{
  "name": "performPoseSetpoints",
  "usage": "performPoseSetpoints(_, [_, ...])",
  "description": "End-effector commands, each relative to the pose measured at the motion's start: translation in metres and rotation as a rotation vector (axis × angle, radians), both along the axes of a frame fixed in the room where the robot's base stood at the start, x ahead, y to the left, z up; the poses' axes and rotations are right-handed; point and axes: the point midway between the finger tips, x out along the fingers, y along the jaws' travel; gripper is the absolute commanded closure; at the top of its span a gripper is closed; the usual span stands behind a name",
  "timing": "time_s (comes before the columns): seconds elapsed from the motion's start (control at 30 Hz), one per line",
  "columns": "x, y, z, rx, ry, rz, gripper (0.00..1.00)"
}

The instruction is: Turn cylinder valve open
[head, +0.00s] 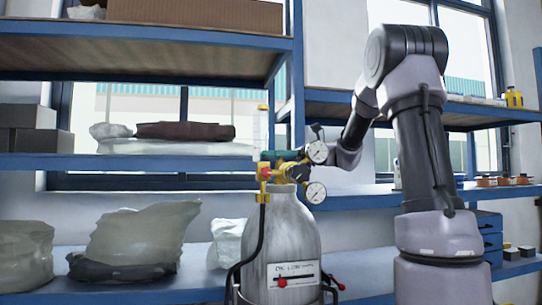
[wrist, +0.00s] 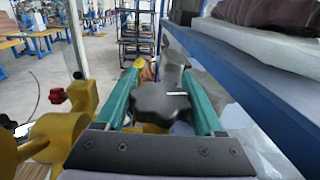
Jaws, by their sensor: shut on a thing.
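A grey gas cylinder (head: 283,238) stands upright in the head view, with a brass regulator (head: 280,172) and two round gauges on top. The valve's black lobed knob (wrist: 160,104) shows in the wrist view, with a small white mark on its top. The green fingers of my gripper (wrist: 161,78) lie on either side of the knob and are shut on it. In the head view my gripper (head: 285,157) is at the cylinder's top, partly hidden by the gauges. Yellow regulator parts (wrist: 65,130) and a red knob (wrist: 57,96) are left of the fingers.
Blue shelving with bagged goods (head: 143,240) runs behind and left of the cylinder. In the wrist view a blue shelf edge (wrist: 240,90) runs close on the right. A black hose (head: 246,250) hangs down the cylinder's left side. Open floor shows at the wrist view's far left.

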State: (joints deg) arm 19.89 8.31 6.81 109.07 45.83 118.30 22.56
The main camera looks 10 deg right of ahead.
Motion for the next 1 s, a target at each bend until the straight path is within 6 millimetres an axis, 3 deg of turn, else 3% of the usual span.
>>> performPoseSetpoints(0.6, [-0.012,-0.004,0.0,0.003,0.0,0.501,0.86])
performPoseSetpoints(1.0, [-0.018,-0.006,0.0,0.002,-0.001,0.705,0.86])
